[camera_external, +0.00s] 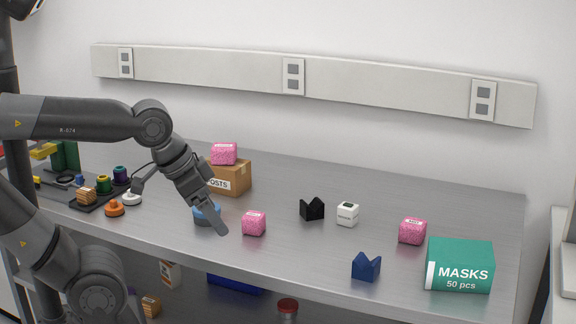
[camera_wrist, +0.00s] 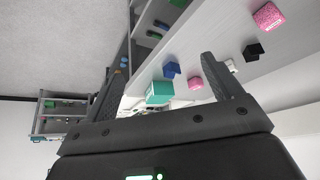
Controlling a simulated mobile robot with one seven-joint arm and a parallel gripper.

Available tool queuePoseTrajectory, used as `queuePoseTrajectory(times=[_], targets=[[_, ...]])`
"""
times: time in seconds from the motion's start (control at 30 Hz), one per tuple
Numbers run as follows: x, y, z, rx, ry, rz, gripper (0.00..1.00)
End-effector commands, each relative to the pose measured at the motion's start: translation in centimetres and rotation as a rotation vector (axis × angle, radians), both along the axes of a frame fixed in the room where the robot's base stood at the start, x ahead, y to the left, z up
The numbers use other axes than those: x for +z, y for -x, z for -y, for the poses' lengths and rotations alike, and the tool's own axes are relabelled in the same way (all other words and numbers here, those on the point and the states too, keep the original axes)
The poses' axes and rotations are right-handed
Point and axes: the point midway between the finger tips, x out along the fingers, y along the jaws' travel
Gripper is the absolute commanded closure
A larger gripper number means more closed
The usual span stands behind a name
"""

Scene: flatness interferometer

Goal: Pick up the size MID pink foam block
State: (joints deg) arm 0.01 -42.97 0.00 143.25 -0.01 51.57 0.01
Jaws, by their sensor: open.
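Three pink foam blocks show in the external view. One (camera_external: 224,153) lies on top of a cardboard box, one (camera_external: 254,223) stands on the bench just right of my gripper, and one (camera_external: 412,231) stands at the right by the green masks box. Their labels are too small to read for certain, so I cannot tell which is MID. My gripper (camera_external: 216,222) is open and empty above the bench, pointing down and right. In the wrist view, my fingers (camera_wrist: 163,64) are spread; the near block (camera_wrist: 267,16) and the right-hand block (camera_wrist: 195,83) show there.
A black V-shaped block (camera_external: 312,209), a white cube (camera_external: 347,214), a navy V-shaped block (camera_external: 366,266) and the masks box (camera_external: 459,264) stand rightward. Bare bench lies between them.

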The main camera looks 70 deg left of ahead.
Motion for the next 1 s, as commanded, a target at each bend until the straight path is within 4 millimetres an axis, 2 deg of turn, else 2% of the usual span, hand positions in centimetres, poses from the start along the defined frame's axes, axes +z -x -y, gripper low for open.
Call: queuePoseTrajectory(times=[0.47,0.53,0.77,0.87,1.0], targets=[[0.0,0.0,0.0,0.0,0.0,0.0,0.16],[0.0,0.0,0.0,0.0,0.0,0.0,0.2],[0.0,0.0,0.0,-0.001,0.0,0.0,0.2],[0.5,-0.7,0.0,-0.009,-0.004,-0.004,0.2],[2.0,-3.2,-0.1,-0.049,-0.018,-0.025,0.2]])
